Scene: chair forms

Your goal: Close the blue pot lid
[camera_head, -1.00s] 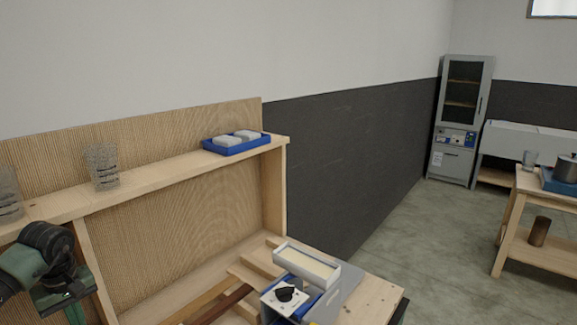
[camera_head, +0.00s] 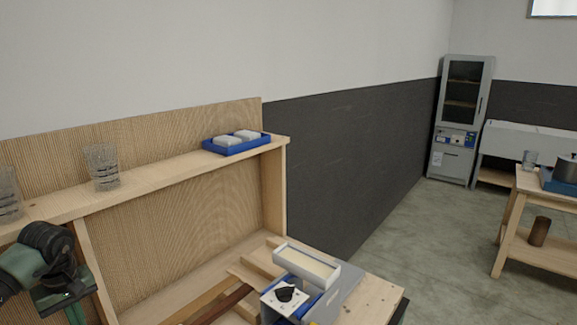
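A grey metal pot (camera_head: 567,169) stands at the right edge of the view, cut off by the frame. It rests on a blue base or tray (camera_head: 552,183) on the wooden table at the right. Its top is small and partly cut off, so I cannot tell how its lid sits. No clearly blue lid shows. My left gripper (camera_head: 66,300) is at the lower left, in front of the wooden shelf and far from the pot. Its fingers are not clear enough to show whether it is open. My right gripper is not in view.
Two glasses (camera_head: 102,167) and a blue tray (camera_head: 236,144) with pale blocks stand on the wooden shelf (camera_head: 160,181). A box with a black knob (camera_head: 285,295) is on the bench. A brown cylinder (camera_head: 539,231) stands on the right table's lower shelf. Floor (camera_head: 430,255) between is clear.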

